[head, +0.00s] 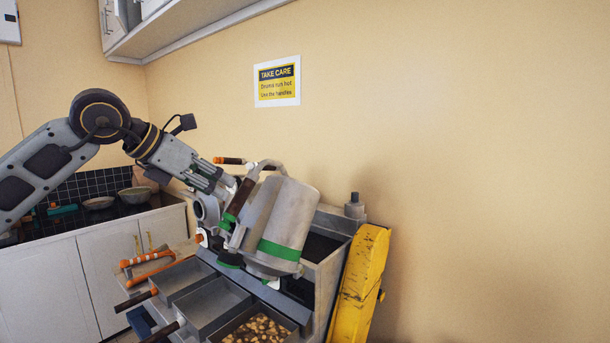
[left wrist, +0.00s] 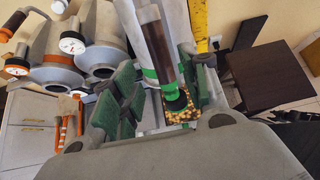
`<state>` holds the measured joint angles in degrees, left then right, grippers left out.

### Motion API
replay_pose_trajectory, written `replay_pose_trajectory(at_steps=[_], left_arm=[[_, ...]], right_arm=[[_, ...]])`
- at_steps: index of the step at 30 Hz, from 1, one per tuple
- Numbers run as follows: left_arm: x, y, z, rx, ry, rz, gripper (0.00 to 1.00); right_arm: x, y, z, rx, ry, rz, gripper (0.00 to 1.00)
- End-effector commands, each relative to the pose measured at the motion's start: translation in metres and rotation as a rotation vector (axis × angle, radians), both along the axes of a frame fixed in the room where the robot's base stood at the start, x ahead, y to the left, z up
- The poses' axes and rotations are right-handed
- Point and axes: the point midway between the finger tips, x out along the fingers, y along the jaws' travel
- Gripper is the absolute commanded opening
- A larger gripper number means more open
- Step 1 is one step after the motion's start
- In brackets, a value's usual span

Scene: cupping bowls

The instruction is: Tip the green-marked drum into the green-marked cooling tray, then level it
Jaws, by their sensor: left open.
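The green-marked drum (head: 276,215) is a pale grey cylinder with a green band, tilted on the roaster in the head view. Its brown handle with a green collar (left wrist: 157,45) shows in the left wrist view. My left gripper (head: 228,188) is open beside the drum; in the left wrist view its two green-padded fingers (left wrist: 155,90) stand on either side of the handle, apart from it as far as I can see. The tray holding brown beans (head: 232,336) is below the drum; its green mark is not visible. My right gripper is not in view.
Two empty grey trays (head: 189,275) sit left of the bean tray. Two other drums with gauges (left wrist: 72,43) stand beside the handle in the left wrist view. A yellow panel (head: 360,285) closes the roaster's right side. A counter with bowls (head: 99,203) is at left.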

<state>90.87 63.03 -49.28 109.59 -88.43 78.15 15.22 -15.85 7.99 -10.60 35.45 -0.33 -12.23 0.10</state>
Motion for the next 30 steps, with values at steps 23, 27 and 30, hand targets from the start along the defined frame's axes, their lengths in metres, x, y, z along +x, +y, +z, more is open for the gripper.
replay_pose_trajectory(at_steps=[23,27,30], left_arm=[[0.046,-0.031,-0.043,-0.001,0.0,-0.001,0.45],[0.048,-0.032,-0.044,-0.001,-0.001,0.0,0.32],[0.047,-0.032,-0.044,-0.001,0.0,-0.001,0.19]], right_arm=[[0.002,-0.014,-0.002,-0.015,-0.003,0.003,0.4],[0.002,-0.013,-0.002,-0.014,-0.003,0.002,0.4],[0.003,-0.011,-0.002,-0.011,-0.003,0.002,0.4]])
